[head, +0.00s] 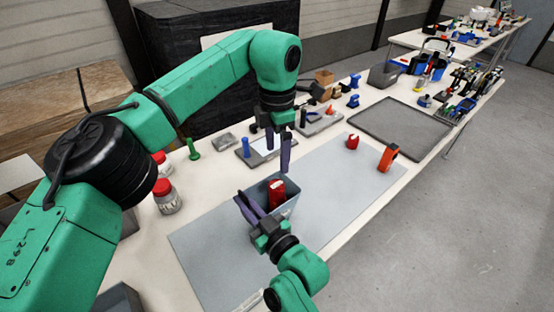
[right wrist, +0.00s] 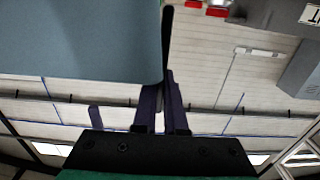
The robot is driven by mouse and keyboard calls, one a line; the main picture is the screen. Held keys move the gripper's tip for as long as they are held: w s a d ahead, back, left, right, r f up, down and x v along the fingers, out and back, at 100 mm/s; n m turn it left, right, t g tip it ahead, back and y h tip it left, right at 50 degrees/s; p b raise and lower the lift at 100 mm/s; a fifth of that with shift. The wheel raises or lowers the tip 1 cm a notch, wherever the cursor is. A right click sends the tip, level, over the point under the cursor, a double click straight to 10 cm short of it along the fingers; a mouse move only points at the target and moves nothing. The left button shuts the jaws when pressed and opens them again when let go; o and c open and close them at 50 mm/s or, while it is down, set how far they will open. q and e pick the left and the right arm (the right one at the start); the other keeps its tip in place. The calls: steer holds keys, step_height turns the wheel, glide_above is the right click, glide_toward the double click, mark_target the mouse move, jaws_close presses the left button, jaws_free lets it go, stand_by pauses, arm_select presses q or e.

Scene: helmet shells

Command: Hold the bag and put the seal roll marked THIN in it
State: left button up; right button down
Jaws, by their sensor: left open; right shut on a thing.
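The bag (head: 292,207) is a grey-blue open-topped pouch standing on the grey mat. A red roll-like thing (head: 277,190) shows inside its mouth; I cannot read any marking on it. My right gripper (head: 247,205) is shut on the bag's near left rim. In the right wrist view the bag's wall (right wrist: 80,40) fills the upper left, and the fingers (right wrist: 160,105) close at its edge. My left gripper (head: 278,150) is open and empty, pointing down above the bag, apart from the red thing.
A grey tray (head: 400,130) lies farther back. The mat's right half is mostly clear.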

steer(key=c, duration=0.9)
jaws_free()
steer(key=p+v, duration=0.2)
steer(key=v, duration=1.7)
steer(key=shift+p, duration=0.35)
steer(key=shift+w, duration=0.1)
